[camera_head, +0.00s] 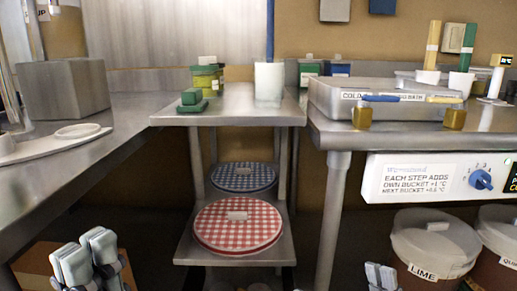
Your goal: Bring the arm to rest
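My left gripper (87,252) is at the bottom left, below the edge of the left counter. Its two pale fingertips point up and stand apart with a narrow gap, and nothing shows between them.
A steel counter (125,125) runs along the left. A middle shelf stand (230,113) holds a green block and white cup above, and red-checked (238,224) and blue-checked (243,177) lids below. The right counter (400,135) carries a cold bath (385,98).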

